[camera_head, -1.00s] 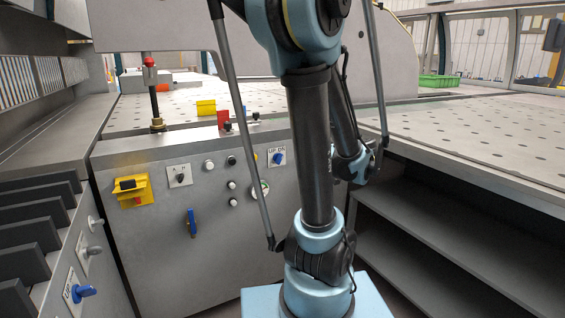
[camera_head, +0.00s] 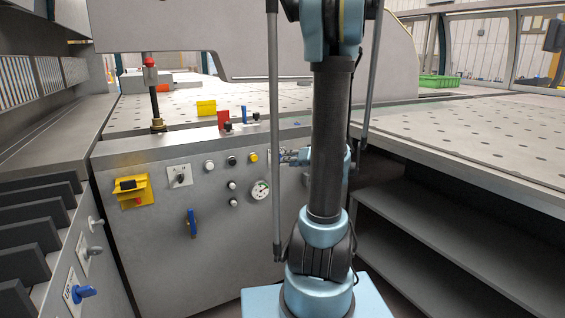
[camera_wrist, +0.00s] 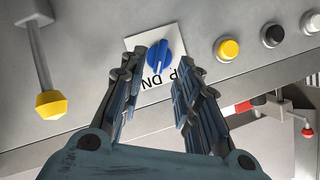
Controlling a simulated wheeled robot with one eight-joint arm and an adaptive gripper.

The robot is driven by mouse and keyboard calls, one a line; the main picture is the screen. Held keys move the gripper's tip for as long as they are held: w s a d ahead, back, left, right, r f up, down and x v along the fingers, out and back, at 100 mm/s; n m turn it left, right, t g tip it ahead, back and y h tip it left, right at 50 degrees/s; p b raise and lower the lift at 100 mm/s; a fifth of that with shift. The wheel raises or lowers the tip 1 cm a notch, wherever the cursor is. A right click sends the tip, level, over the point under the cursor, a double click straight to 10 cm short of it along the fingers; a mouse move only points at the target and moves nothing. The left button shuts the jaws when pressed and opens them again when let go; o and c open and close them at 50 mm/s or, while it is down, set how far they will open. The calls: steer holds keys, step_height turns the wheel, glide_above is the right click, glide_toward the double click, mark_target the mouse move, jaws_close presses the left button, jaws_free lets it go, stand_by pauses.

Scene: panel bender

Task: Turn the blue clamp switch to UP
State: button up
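The blue clamp switch (camera_wrist: 159,56) is a rotary knob on a white label plate (camera_wrist: 139,43) in the wrist view. The lettering is upside down there, with UP at the right and DN at the left, partly covered by my right finger. The knob's grip ridge runs nearly straight up and down in that picture. My gripper (camera_wrist: 160,71) is open and empty, its fingertips to either side of the knob with a gap on both sides. In the head view my gripper (camera_head: 290,157) is at the front panel and hides the knob.
A yellow button (camera_wrist: 228,48), a black button (camera_wrist: 272,35) and a white button lie right of the plate. A yellow-tipped lever (camera_wrist: 50,105) stands out at the left. Another blue switch (camera_head: 82,292) is at the head view's lower left; a blue handle (camera_head: 192,222) is on the front panel.

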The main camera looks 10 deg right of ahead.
mark_target(279, 159)
steer(key=shift+x, duration=2.75)
steer(key=shift+c, duration=0.6)
jaws_close()
